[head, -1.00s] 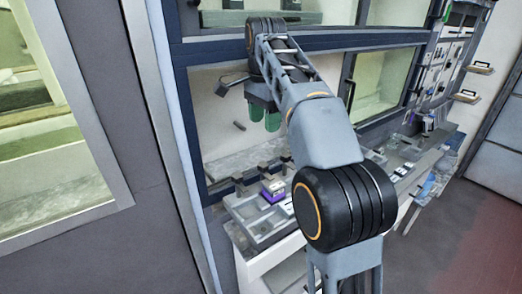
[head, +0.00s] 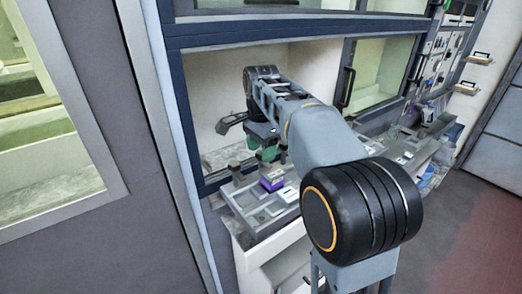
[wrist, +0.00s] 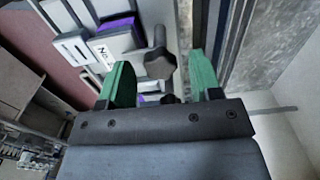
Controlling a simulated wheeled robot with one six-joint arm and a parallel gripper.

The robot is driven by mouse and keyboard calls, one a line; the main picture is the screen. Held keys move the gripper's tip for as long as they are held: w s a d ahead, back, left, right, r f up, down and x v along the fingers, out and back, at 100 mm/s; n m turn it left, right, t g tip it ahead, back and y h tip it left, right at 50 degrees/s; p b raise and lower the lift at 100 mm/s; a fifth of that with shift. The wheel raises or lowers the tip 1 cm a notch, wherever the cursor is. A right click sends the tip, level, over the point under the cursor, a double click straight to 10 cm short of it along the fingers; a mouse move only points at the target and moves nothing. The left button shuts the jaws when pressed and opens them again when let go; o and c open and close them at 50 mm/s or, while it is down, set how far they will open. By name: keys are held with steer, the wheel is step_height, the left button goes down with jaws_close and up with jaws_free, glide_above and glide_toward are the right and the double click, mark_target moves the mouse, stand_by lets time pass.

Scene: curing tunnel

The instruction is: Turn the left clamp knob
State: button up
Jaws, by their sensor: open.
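A dark lobed clamp knob (wrist: 160,64) shows in the wrist view, in line with the gap between my two green fingers. A second dark knob (wrist: 168,99) shows partly lower down, close to the gripper body. I cannot tell from this view which is the left one. My gripper (wrist: 158,60) is open and empty, with a finger on each side of the knob's line and no clear contact. In the head view, my gripper (head: 265,153) is inside the bay above the work ledge. A dark knob (head: 234,168) stands left of it; the arm hides part of the area.
A purple and white block (head: 272,182) sits by the grey tray (head: 247,216) on the ledge. The dark blue frame (head: 190,110) borders the bay on the left and above. A glass door with a black handle (head: 346,88) stands to the right.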

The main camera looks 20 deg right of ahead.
steer(key=shift+f, duration=0.25)
steer(key=shift+c, duration=0.3)
steer(key=c, duration=0.9)
